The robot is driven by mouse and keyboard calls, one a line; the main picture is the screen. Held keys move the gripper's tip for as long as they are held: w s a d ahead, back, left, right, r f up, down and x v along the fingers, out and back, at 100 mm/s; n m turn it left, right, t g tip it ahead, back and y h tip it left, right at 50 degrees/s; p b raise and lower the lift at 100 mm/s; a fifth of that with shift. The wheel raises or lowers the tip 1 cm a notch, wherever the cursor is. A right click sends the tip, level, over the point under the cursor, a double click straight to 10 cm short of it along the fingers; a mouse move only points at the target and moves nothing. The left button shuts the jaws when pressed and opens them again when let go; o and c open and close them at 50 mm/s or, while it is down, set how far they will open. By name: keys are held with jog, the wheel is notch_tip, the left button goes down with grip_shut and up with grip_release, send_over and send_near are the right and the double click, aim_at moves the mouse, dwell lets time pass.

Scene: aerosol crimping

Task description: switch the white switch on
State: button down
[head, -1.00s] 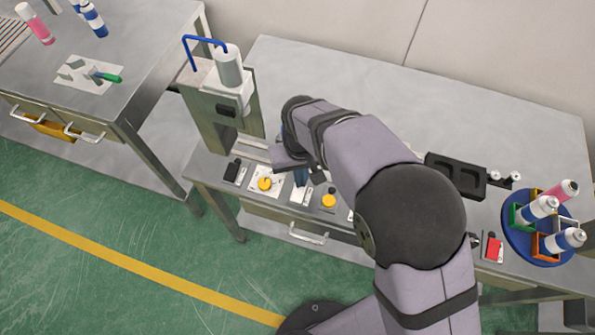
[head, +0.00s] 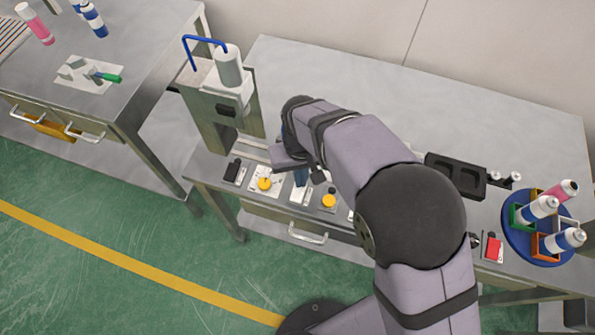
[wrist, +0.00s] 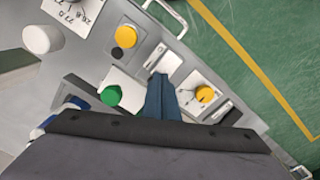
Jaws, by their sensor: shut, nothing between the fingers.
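The white switch sits on a pale plate (head: 299,196) on the front strip of the bench, between two yellow controls. In the wrist view the same plate (wrist: 168,60) shows just beyond my fingertips. My gripper (wrist: 159,82) is shut and empty, with its blue fingers pointing down at this plate. In the head view my gripper (head: 301,180) is low over the plate, partly behind my arm. The fingers hide part of the switch, so I cannot tell its position or whether they touch it.
A yellow knob (head: 265,184) and a black switch (head: 232,171) lie left of the plate, a yellow button (head: 329,201) right of it. A green button (wrist: 110,95) is close to my fingers. The crimping machine (head: 226,115) stands behind left. A blue can carousel (head: 513,243) is far right.

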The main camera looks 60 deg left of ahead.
jog(key=shift+f+b, duration=0.35)
jog(key=shift+f, duration=0.25)
dwell(0.3)
dwell(0.4)
jog(key=shift+r+p, duration=2.25)
jog(key=shift+r, duration=0.6)
jog(key=shift+r, duration=0.1)
jog(key=shift+r+p, duration=2)
jog(key=shift+r, duration=0.45)
jog(key=shift+f, duration=0.1)
